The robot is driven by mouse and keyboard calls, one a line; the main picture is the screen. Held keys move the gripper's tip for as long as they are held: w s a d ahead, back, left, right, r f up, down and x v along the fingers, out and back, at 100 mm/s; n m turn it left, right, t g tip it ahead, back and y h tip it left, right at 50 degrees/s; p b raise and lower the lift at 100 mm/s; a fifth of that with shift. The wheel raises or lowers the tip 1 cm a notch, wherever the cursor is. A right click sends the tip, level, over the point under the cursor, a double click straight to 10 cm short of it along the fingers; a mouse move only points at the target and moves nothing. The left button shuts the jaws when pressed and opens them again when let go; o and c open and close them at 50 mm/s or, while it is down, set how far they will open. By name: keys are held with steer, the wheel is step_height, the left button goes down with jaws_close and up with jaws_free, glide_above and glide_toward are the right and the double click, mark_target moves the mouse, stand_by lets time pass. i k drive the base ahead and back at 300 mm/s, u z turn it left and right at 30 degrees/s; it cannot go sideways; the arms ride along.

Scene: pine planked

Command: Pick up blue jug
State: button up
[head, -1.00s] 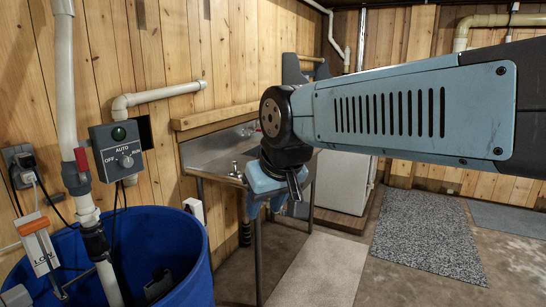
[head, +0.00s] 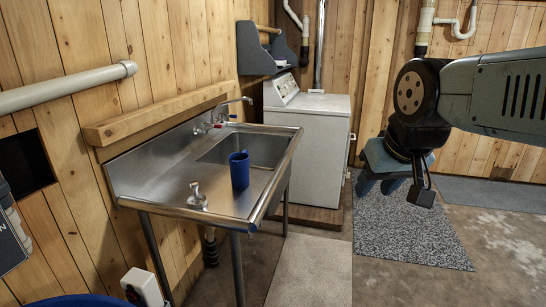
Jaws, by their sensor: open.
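The blue jug (head: 239,171) stands upright on the steel drainboard of the sink, near the front edge of the basin. My gripper (head: 380,188) hangs from the arm at the right of the head view, pointing down. It is open and appears empty, well to the right of the jug and apart from it. Nothing blocks my view of the jug.
The steel sink (head: 160,186) has a faucet (head: 222,114) at the back and a small metal fitting (head: 197,196) at the near left of the jug. A white washer (head: 320,122) stands beyond. A blue barrel (head: 80,300) is at lower left. Mats cover some floor.

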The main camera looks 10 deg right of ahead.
mark_target(239, 162)
steer(key=z, duration=0.15)
steer(key=i, duration=1.05)
steer(key=u, duration=0.1)
